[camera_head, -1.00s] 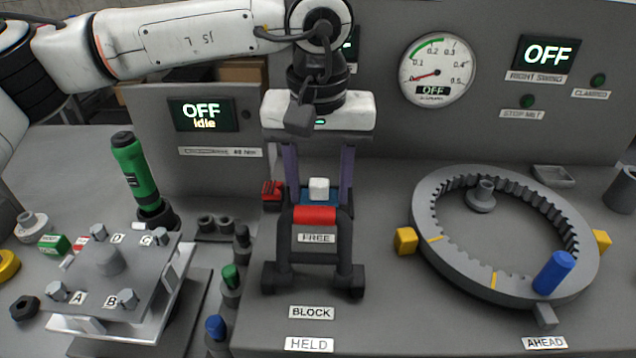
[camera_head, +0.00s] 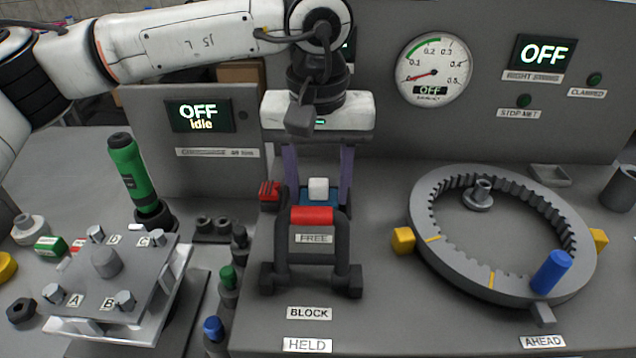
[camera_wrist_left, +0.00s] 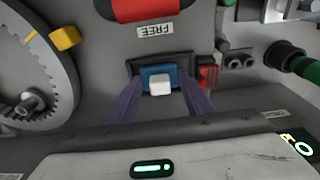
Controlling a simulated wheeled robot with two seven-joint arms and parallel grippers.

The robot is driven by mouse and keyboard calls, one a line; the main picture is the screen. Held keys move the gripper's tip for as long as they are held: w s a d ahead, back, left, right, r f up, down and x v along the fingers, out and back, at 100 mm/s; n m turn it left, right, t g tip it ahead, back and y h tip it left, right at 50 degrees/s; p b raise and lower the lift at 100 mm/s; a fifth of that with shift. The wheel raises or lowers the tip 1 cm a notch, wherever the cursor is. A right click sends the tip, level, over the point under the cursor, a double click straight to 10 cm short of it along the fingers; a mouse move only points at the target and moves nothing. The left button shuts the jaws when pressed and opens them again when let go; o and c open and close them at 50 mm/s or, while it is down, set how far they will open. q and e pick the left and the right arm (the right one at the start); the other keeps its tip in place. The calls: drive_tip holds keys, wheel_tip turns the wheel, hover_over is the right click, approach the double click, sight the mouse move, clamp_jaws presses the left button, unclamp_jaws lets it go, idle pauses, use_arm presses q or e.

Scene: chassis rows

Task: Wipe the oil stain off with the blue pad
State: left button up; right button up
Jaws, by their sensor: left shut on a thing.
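The blue pad (camera_head: 333,197) has a white block-shaped grip (camera_head: 318,188) on top and sits behind the red-topped black stand marked FREE. In the left wrist view the pad (camera_wrist_left: 147,76) lies in a dark holder, with its white grip (camera_wrist_left: 160,86) facing me. My left gripper (camera_head: 319,192) points down with its purple fingers on both sides of the pad, shut on it. Its fingers also show in the left wrist view (camera_wrist_left: 160,82). I see no oil stain; the stand hides part of the surface. My right gripper is in neither view.
The black stand (camera_head: 313,240) is just in front of the pad. A small red item (camera_head: 269,193) sits to its left. A toothed ring (camera_head: 424,245) with a blue peg is at right. A bolted plate (camera_head: 130,275) and green tool (camera_head: 130,175) are at left.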

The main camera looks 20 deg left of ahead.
use_arm(q)
drive_tip(key=shift+s+a, duration=0.2)
drive_tip(key=shift+a, duration=0.45)
drive_tip(key=shift+w+d+f, duration=0.15)
drive_tip(key=shift+d+f, duration=0.05)
drive_tip(key=shift+d, duration=0.55)
drive_tip(key=shift+a, duration=0.55)
drive_tip(key=shift+d+r, duration=0.15)
drive_tip(key=shift+d, duration=0.3)
